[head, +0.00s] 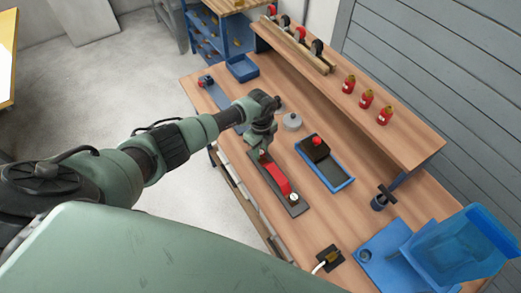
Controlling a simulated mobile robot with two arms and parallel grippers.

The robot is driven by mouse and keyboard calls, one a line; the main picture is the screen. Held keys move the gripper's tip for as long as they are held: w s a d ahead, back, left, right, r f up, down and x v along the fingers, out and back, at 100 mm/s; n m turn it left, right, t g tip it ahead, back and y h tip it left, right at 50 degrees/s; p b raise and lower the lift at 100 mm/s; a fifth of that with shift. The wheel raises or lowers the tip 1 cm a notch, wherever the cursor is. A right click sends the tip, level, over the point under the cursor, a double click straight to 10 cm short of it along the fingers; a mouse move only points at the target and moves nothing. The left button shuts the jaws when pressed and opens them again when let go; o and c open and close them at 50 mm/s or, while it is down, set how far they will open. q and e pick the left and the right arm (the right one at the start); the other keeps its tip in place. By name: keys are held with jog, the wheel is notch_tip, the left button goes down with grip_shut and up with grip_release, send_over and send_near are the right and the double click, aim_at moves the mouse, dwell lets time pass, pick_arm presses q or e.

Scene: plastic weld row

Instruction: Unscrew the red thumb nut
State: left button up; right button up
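A small red knob (317,141), which looks like the red thumb nut, sits on top of a black block (314,152). The block stands at the far end of a blue-rimmed tray (341,187) in the middle of the workbench. My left gripper (259,153) points down over the far end of a dark plate (297,209) that carries a red bar (274,178), to the left of the tray. It is apart from the red knob. Its fingers are too small and too hidden to show whether they are open. My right gripper is not in view.
A grey round piece (292,121) stands between my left gripper and the shelf. Red bottles (367,99) stand on the raised shelf (405,130). A black-handled post (381,200) and a blue clear guard (460,248) are at the right. Bare wood lies around the tray.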

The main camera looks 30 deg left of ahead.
pick_arm(q)
grip_shut()
jog(key=shift+r+n+p, duration=0.25)
jog(key=shift+n+p, duration=0.55)
jog(key=shift+n, duration=0.4)
jog(key=n+p, duration=0.2)
jog(key=n, duration=0.4)
jog(key=shift+n+p, duration=0.3)
jog(key=shift+p, duration=0.1)
jog(key=n, duration=0.4)
jog(key=shift+d+f, duration=0.1)
jog(key=shift+f, duration=0.1)
jog(key=n, duration=0.5)
jog(key=shift+d, duration=0.1)
jog(key=shift+w+d+r+n, duration=0.1)
jog(key=shift+r+n, duration=0.05)
jog(key=shift+n, duration=0.45)
jog(key=shift+a, duration=0.2)
